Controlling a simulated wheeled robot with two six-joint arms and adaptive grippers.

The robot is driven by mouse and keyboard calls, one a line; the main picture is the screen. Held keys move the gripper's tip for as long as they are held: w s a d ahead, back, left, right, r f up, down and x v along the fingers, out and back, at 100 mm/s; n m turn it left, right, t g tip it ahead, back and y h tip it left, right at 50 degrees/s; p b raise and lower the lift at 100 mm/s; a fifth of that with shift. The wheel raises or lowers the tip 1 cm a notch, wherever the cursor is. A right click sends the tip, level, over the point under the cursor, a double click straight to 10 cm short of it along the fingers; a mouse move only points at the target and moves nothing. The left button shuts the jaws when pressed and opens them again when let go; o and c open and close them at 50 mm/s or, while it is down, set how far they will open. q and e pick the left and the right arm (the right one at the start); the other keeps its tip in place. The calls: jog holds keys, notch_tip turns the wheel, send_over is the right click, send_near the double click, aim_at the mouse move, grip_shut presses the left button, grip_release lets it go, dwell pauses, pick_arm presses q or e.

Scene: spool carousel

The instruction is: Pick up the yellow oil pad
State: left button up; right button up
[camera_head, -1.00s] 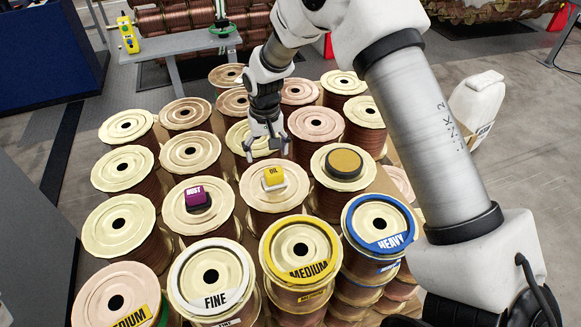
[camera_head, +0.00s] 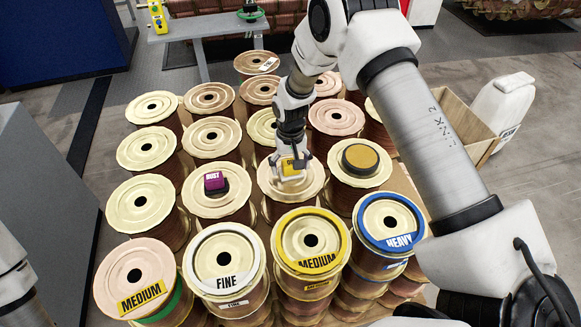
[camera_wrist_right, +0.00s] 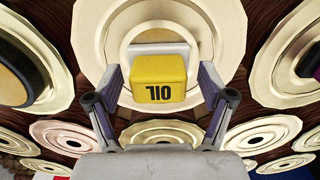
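The yellow oil pad (camera_head: 292,164) is a small yellow block marked OIL on a pale base, sitting on top of a cream spool (camera_head: 312,190) in the middle of the group. My right gripper (camera_head: 291,172) is down over it from above. In the right wrist view the oil pad (camera_wrist_right: 158,78) lies between the two fingers of the right gripper (camera_wrist_right: 161,88). The fingers are apart, with a gap visible on each side of the pad. My left gripper is out of view.
A purple dust pad (camera_head: 214,181) sits on the spool to the left. A round dark-rimmed yellow disc (camera_head: 360,157) sits on the spool to the right. Labelled spools, such as the yellow-ringed medium one (camera_head: 311,267), stand closely in front.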

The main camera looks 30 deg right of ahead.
aim_at(290, 164)
jog(key=c, duration=1.1)
jog(key=shift+c, duration=0.2)
jog(key=shift+r, duration=0.1)
jog(key=shift+r+p, duration=0.55)
jog(key=r, duration=0.1)
jog(key=r+p, duration=0.1)
jog(key=p, duration=0.1)
jog(key=shift+s+a+r, duration=0.3)
jog(key=shift+r, duration=0.1)
jog(key=s+a+p, duration=0.4)
jog(key=s+a, duration=0.5)
jog(key=a, duration=0.2)
jog(key=shift+s+a+r+p, duration=0.2)
jog(key=shift+a+r+p, duration=0.15)
jog(key=shift+a+r, duration=0.1)
jog(key=shift+o, duration=0.9)
